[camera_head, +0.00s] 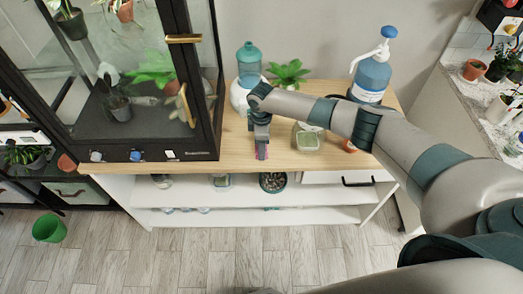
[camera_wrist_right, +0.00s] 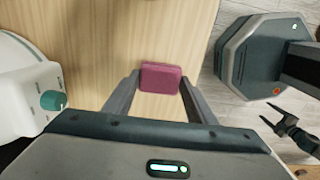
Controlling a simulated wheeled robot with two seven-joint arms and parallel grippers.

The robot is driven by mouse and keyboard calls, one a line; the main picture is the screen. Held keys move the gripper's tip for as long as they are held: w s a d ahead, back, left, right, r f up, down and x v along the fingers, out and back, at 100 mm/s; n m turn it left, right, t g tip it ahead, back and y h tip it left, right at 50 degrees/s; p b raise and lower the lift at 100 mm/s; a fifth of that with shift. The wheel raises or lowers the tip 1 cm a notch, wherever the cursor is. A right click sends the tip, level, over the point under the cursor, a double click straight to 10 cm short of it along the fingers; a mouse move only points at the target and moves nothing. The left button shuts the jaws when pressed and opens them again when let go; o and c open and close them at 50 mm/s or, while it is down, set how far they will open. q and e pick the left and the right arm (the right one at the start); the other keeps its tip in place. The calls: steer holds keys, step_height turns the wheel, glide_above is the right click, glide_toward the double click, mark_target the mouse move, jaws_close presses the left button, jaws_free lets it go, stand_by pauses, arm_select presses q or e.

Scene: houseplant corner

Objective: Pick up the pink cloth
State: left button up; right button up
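The pink cloth (camera_wrist_right: 161,78) is a small folded block on the wooden top near its front edge. It lies between the fingertips of my right gripper (camera_wrist_right: 160,76) in the right wrist view, filling the space with no clear gap on either side. In the head view my right gripper (camera_head: 262,152) points down at the front edge, and only a sliver of pink shows around its fingers. I cannot tell whether the cloth is lifted. My left gripper (camera_wrist_right: 276,118) seems to show as dark, spread prongs at the right of the wrist view, empty; it is outside the head view.
A white device with a teal tank (camera_head: 249,60), a green plant (camera_head: 287,73) and a blue pump bottle (camera_head: 371,75) stand behind my right arm. A glass jar (camera_head: 307,138) is right of the gripper. A glass cabinet (camera_head: 130,80) stands left.

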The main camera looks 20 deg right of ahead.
steer(key=shift+r, duration=0.2)
steer(key=shift+c, duration=0.5)
steer(key=shift+w+r+b, duration=0.1)
steer(key=shift+r+b, duration=0.3)
steer(key=shift+r, duration=0.2)
step_height(320, 180, up, 2)
steer(key=shift+r+b, duration=0.2)
steer(key=shift+b, duration=0.45)
steer(key=s+d+r+b, duration=0.1)
steer(key=s+d+r, duration=0.1)
steer(key=s, duration=0.3)
steer(key=s+d+r+b, duration=0.1)
steer(key=s+d+r, duration=0.2)
steer(key=s+r, duration=0.2)
steer(key=shift+s+b, duration=0.3)
steer(key=shift+s, duration=0.05)
steer(key=shift+o, duration=0.9)
steer(key=shift+a+r, duration=0.1)
